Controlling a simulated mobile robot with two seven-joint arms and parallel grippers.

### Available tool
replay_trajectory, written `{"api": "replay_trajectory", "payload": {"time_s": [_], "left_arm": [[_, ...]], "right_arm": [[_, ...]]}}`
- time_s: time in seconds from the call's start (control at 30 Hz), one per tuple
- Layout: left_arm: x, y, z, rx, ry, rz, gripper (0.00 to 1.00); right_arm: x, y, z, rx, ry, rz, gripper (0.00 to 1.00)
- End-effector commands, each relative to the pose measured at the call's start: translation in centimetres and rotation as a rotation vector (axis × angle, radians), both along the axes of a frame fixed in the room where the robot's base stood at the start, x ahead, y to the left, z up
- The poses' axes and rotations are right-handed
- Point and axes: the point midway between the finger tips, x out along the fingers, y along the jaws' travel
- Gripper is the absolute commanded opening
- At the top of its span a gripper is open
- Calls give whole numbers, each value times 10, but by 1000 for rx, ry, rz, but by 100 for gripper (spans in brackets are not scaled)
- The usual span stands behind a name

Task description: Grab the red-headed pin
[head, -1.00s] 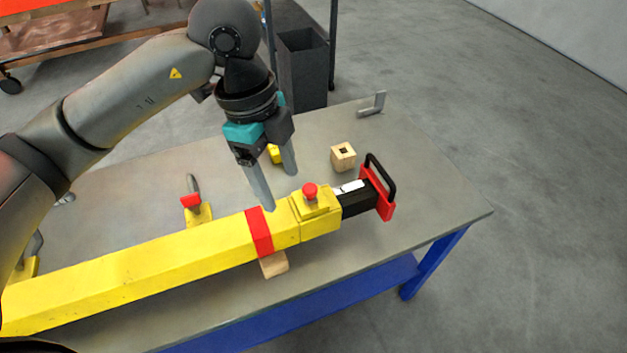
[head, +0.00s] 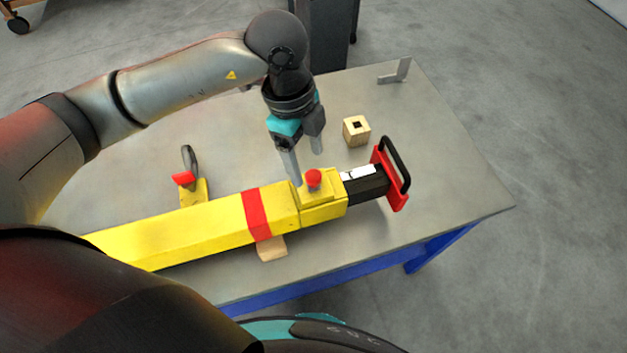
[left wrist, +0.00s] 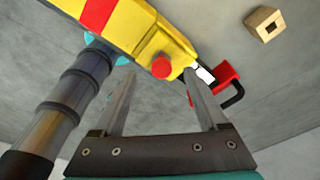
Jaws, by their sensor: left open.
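The red-headed pin (head: 313,178) stands in the top of the yellow collar near the right end of the long yellow bar (head: 190,232). My left gripper (head: 308,168) is open, with its fingers pointing down just behind the pin in the head view. In the left wrist view the pin's red head (left wrist: 161,66) shows beyond and between the two fingertips (left wrist: 165,85), nearer the left one. No contact with the pin shows. The pin's shaft is hidden inside the collar. My right gripper is not in view.
A black bar with a red plate and black handle (head: 391,172) sticks out of the collar's right end. A wooden block with a hole (head: 356,131) and a metal bracket (head: 396,72) are on the grey table (head: 450,180). A red-tipped clamp (head: 188,180) stands behind the bar.

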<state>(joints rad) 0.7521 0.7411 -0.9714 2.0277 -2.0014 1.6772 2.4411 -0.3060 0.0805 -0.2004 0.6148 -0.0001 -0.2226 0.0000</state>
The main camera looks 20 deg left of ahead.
Motion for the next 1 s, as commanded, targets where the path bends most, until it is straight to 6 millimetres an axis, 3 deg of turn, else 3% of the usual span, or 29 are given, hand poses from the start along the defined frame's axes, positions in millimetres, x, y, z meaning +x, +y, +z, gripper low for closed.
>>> {"api": "replay_trajectory", "payload": {"time_s": [0.13, 0.43, 0.73, 1.0], "left_arm": [[-1, -3, -9, -1, 2, 1, 76], [-1, -13, -49, 0, 1, 0, 76], [-1, -14, -54, 0, 0, 0, 76], [-1, -14, -53, 0, 0, 0, 45]], "right_arm": [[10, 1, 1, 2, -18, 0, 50], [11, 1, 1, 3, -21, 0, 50], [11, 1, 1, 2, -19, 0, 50], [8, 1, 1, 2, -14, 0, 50]]}}
